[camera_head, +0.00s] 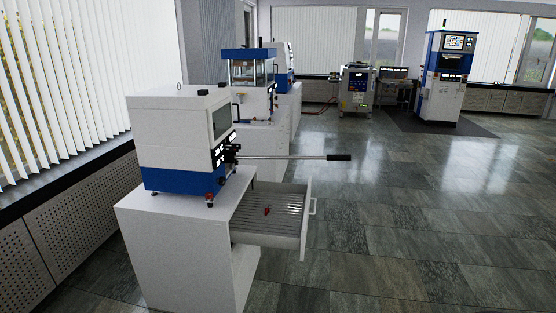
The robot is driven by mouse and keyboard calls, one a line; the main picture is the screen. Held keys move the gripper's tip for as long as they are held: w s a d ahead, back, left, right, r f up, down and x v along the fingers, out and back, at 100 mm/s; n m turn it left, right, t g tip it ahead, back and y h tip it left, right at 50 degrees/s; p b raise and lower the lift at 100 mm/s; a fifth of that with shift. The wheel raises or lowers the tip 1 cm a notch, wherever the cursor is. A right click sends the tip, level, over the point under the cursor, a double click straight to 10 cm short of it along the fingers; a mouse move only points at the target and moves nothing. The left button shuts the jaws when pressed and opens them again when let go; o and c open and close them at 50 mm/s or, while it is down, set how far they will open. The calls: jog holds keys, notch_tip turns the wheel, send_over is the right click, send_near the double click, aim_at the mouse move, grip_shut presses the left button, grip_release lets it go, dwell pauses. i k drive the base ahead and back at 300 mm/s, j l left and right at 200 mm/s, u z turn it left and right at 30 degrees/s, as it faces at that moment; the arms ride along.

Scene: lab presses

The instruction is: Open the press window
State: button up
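The nearest press (178,145) is a white box with a blue base band, standing on a white cabinet (185,240) at left. Its window (221,121) is a dark pane in the right-hand side face, seen at a steep angle. It looks flush with the housing, but I cannot tell surely whether it is shut. A long lever (295,157) with a black grip sticks out to the right from below the window. My gripper is not in view.
The cabinet's drawer (305,222) is pulled out to the right below the lever, with a small red object (267,210) inside. A second press (248,70) stands behind. A tall blue-and-white machine (447,75) is at back right. The tiled floor (420,220) at right is clear.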

aim_at(213, 144)
jog(key=i+j, duration=0.15)
jog(key=i, duration=0.45)
jog(key=i+j, duration=0.1)
jog(key=i, duration=0.45)
jog(key=i+j+z, duration=0.1)
jog(key=i, duration=0.5)
jog(key=i+j, duration=0.2)
jog(key=i, duration=0.4)
jog(key=i+j, duration=0.2)
jog(key=i, duration=0.35)
